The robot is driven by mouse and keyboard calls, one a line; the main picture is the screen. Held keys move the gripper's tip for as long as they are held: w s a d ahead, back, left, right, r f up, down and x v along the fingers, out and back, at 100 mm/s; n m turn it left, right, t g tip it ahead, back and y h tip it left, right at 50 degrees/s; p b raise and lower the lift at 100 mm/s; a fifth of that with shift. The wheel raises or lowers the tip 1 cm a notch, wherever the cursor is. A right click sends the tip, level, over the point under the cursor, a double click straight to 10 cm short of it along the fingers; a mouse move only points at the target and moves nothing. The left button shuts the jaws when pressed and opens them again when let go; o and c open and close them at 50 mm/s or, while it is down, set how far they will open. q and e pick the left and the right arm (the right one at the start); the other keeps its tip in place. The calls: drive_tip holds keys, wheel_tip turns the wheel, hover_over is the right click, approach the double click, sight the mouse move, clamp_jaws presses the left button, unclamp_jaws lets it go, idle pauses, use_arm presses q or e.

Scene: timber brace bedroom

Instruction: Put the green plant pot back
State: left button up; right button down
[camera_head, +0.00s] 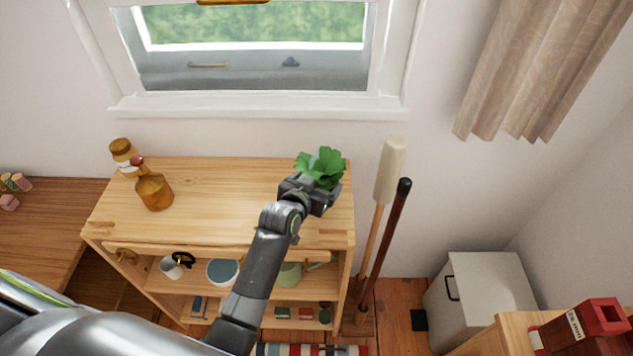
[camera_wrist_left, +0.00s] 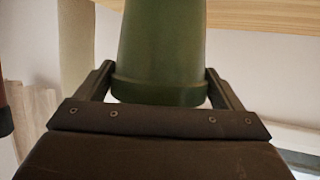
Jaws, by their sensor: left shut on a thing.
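The green plant pot (camera_wrist_left: 160,55) is between the two fingers of my left gripper (camera_wrist_left: 163,88) in the left wrist view. The fingers are shut on it. In the head view its green leaves (camera_head: 321,165) show above my left gripper (camera_head: 318,192), at the right back of the wooden shelf unit's top (camera_head: 225,185). The pot's body is mostly hidden there behind the gripper. I cannot tell whether its base touches the wood. My right gripper is not in view.
A brown bottle (camera_head: 154,191) and an amber jar (camera_head: 124,155) stand at the top's left end. The top's middle is clear. Two long-handled tools (camera_head: 385,190) lean just right of the unit. The window sill (camera_head: 260,106) is behind.

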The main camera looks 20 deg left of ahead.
use_arm(q)
drive_tip(key=shift+r, duration=0.15)
drive_tip(key=o, duration=1.5)
drive_tip(key=shift+f, duration=0.2)
drive_tip(key=shift+s+r, duration=0.1)
drive_tip(key=shift+r, duration=0.05)
drive_tip(key=b+v, duration=0.1)
drive_tip(key=v, duration=1.1)
